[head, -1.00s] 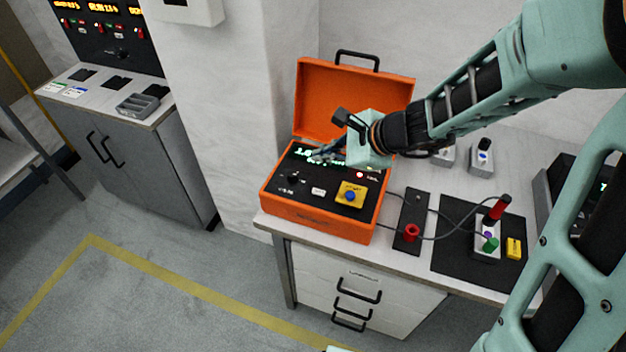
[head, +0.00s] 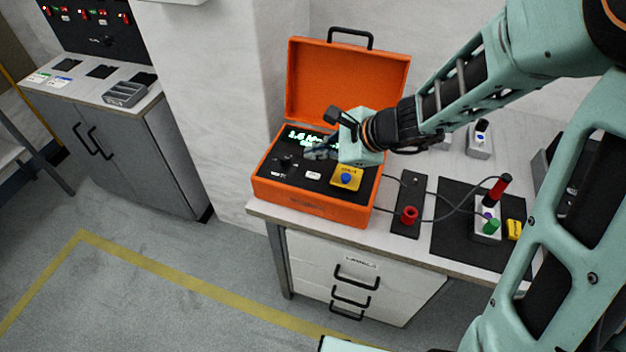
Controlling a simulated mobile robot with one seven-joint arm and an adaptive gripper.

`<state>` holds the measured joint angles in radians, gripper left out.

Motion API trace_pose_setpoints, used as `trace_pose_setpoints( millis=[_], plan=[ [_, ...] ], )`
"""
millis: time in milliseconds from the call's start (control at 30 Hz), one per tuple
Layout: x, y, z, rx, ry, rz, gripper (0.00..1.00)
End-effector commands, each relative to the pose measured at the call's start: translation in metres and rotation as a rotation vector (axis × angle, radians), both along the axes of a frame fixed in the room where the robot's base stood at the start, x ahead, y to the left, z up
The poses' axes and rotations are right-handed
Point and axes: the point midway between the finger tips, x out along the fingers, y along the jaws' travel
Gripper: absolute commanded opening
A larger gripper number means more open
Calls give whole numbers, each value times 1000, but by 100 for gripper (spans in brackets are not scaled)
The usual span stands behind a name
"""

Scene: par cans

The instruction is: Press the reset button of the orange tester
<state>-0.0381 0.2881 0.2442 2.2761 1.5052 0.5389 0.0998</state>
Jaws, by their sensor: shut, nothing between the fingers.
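The orange tester (head: 315,207) stands open on the bench, its lid tilted back. Its black panel carries a lit display (head: 305,136), a black knob (head: 285,163), a small white button (head: 313,175) and a yellow plate (head: 345,184) with a blue button (head: 346,178). The labels are too small to read, so I cannot tell which is the reset button. My gripper (head: 312,154) is shut and empty over the panel, its fingers pointing left above the white button. Whether the fingertips touch the panel cannot be told. My gripper hides the right part of the panel.
Right of the tester lie a black strip with a red socket (head: 409,215) and a black mat (head: 452,239) bearing a small device (head: 487,221) with a red plug and a yellow block (head: 514,230). Cables run between them. A grey cabinet (head: 150,160) stands left, past a wall pillar.

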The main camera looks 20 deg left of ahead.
Motion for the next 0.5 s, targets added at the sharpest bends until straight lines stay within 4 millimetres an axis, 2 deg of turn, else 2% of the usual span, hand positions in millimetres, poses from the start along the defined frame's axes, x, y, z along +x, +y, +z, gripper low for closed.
trace_pose_setpoints(
  millis=[33, 200, 500],
  plan=[
    [0, 0, -15, 0, 1, 0, 0],
    [0, 0, -34, 0, -1, 0, 0],
    [0, 0, -43, 0, -1, 0, 0]
  ],
)
